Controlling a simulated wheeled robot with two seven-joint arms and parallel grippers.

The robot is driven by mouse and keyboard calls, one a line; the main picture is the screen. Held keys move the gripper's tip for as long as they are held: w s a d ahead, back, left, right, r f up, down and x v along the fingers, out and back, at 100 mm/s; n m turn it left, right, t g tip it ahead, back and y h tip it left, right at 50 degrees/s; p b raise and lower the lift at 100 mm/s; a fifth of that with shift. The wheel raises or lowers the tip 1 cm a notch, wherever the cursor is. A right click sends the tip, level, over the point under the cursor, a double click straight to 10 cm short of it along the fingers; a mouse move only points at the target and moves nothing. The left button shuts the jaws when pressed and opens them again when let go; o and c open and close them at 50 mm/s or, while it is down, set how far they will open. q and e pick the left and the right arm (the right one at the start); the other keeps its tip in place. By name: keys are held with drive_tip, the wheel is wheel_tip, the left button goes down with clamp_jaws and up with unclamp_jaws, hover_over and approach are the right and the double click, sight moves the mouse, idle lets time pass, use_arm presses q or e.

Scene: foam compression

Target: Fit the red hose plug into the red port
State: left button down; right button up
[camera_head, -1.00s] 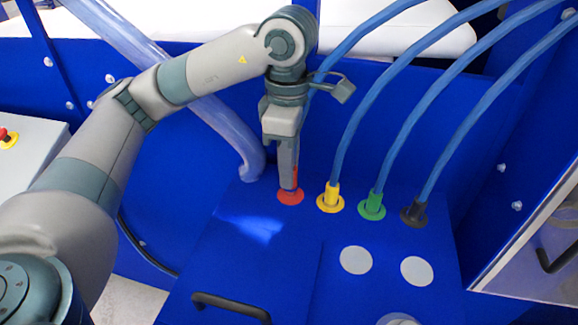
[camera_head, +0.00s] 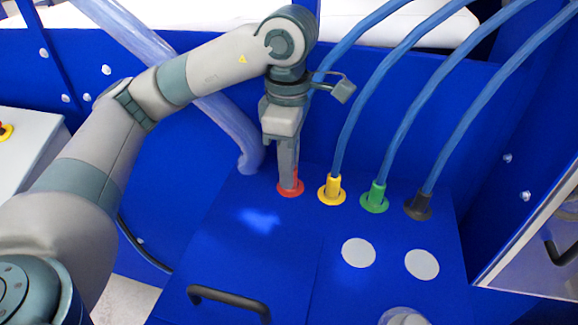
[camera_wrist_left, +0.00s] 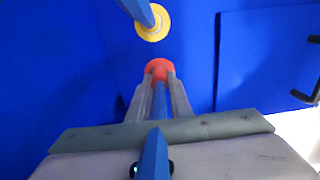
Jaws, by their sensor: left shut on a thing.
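My left gripper (camera_head: 287,172) points straight down over the red port (camera_head: 291,190) and is shut on the red hose plug (camera_head: 296,175). The plug is upright, and its lower end meets the red ring of the port. Gripper fingers cover most of the plug, so I cannot tell how deep it sits. In the left wrist view the fingers (camera_wrist_left: 159,88) straddle the blue hose (camera_wrist_left: 159,103), with red (camera_wrist_left: 159,66) at their tips. My right gripper is not in view.
Yellow (camera_head: 331,189), green (camera_head: 375,197) and dark grey (camera_head: 419,205) plugs with blue hoses stand in their ports to the right. A thick translucent hose (camera_head: 220,125) passes behind my arm. A black handle (camera_head: 228,300) and two pale discs (camera_head: 359,252) lie in front.

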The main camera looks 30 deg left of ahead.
use_arm(q)
drive_tip(key=c, duration=1.5)
unclamp_jaws()
drive_tip(key=shift+c, duration=0.2)
drive_tip(key=shift+r, duration=1.15)
wheel_tip(320, 180, up, 15)
drive_tip(key=b, duration=0.2)
